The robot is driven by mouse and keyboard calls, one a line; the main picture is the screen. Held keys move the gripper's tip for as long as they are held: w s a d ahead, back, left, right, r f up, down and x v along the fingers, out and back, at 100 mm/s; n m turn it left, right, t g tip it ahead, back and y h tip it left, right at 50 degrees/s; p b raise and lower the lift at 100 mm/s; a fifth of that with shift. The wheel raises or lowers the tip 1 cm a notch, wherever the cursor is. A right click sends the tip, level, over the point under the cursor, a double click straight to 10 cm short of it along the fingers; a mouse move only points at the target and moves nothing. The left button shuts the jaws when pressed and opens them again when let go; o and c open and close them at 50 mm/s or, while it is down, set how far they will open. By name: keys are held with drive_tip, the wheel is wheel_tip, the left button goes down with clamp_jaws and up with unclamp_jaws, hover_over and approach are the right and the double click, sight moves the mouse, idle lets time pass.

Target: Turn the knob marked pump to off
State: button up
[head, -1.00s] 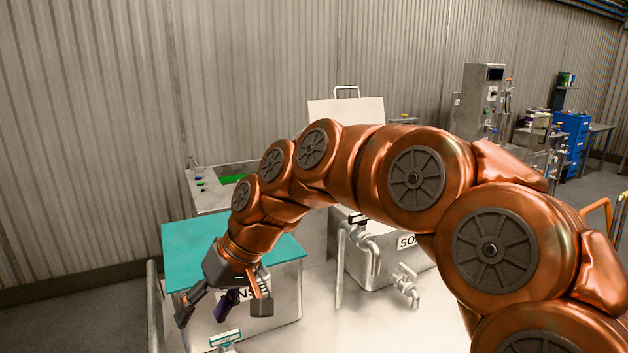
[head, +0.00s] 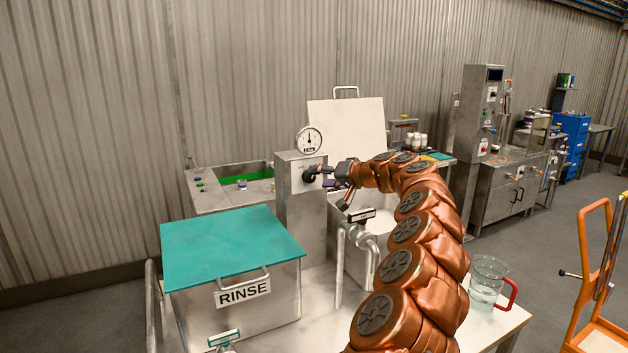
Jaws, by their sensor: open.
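A dark round knob (head: 309,175) sits on the front of a grey metal box (head: 299,215) with a dial gauge (head: 308,140) on top. The marking by the knob is too small to read, so I cannot tell whether it says pump, nor which way the knob points. My gripper (head: 332,184) is open just to the right of the knob. Its upper finger reaches to the knob's right edge; I cannot tell whether they touch. A small purple part shows between the fingers.
A rinse tank (head: 232,262) with a teal lid (head: 230,243) stands in front left of the box. A valve with a pipe (head: 363,234) is below my gripper. A glass jug (head: 487,280) with a red handle stands at the right on the bench.

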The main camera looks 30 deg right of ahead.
sight(312, 178)
drive_tip(key=shift+h, duration=0.3)
drive_tip(key=shift+w+d+f+p, duration=0.2)
drive_tip(key=shift+w+f+p, duration=0.25)
drive_tip(key=shift+w, duration=0.7)
drive_tip(key=shift+w+d+f+p, duration=0.2)
drive_tip(key=shift+w+f+p, duration=0.25)
drive_tip(key=shift+w, duration=0.7)
drive_tip(key=shift+w+d+f+p, duration=0.2)
drive_tip(key=shift+w+f+p, duration=0.25)
drive_tip(key=shift+w, duration=0.7)
